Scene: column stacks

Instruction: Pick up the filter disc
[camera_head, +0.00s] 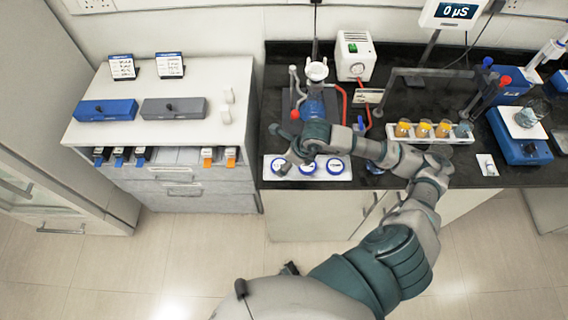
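Several round white discs with blue rims sit in a row on a white tray (320,177) at the counter's front left edge. The right one (335,166) shows clearly; the middle one (307,169) and the left one are partly covered by my gripper and wrist. I cannot tell which item is the filter disc. My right arm reaches up and bends left over the counter. Its gripper (279,149) is at the tray's left end, with its fingers spread apart and nothing seen between them. My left gripper is not in view.
A white funnel (316,71) on a blue-based glass setup stands behind the tray. A rack of orange-filled vials (423,130) and a blue balance (522,147) are to the right.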

